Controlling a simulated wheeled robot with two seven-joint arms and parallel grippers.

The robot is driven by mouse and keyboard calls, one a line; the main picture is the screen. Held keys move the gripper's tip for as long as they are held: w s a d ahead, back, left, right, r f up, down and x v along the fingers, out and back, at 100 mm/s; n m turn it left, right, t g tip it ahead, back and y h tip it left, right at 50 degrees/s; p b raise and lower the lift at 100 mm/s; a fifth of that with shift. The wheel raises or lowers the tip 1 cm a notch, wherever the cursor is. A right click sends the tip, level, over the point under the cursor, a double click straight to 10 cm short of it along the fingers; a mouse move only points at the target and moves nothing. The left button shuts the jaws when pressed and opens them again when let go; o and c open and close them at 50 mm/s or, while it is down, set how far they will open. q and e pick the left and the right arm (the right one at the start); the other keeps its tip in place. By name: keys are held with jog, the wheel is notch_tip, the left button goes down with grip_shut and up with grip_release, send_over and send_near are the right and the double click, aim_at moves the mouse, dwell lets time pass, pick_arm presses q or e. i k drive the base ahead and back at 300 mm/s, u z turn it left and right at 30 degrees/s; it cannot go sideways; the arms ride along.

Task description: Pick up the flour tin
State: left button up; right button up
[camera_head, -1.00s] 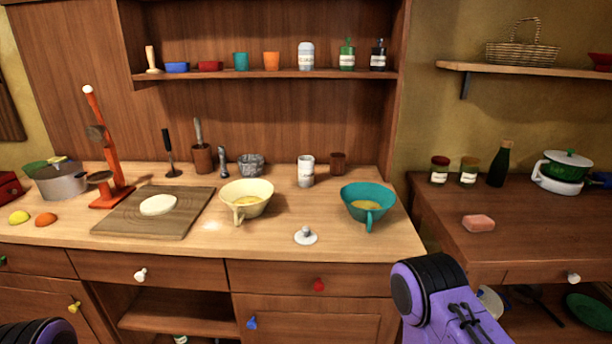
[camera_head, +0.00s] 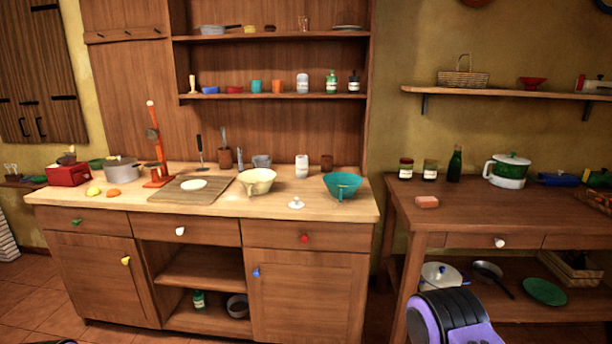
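Two pale labelled containers show in the head view, and the labels are too small to read. One white tin (camera_head: 302,166) stands upright on the left counter, between the cream bowl (camera_head: 257,181) and the teal bowl (camera_head: 342,185). The other pale jar (camera_head: 302,84) stands on the hutch shelf, left of a green bottle. I cannot tell which is the flour tin. Neither gripper is in view. Only a purple and black part of my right arm shows at the bottom right, well short of the counter.
A small white lid with a knob (camera_head: 296,203) lies at the counter's front, before the white tin. A cutting board (camera_head: 165,193) lies to the left. A gap separates the left counter from the right table (camera_head: 470,213).

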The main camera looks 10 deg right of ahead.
aim_at(302, 161)
jog(key=u, duration=0.65)
jog(key=i, duration=1.65)
jog(key=z, duration=0.4)
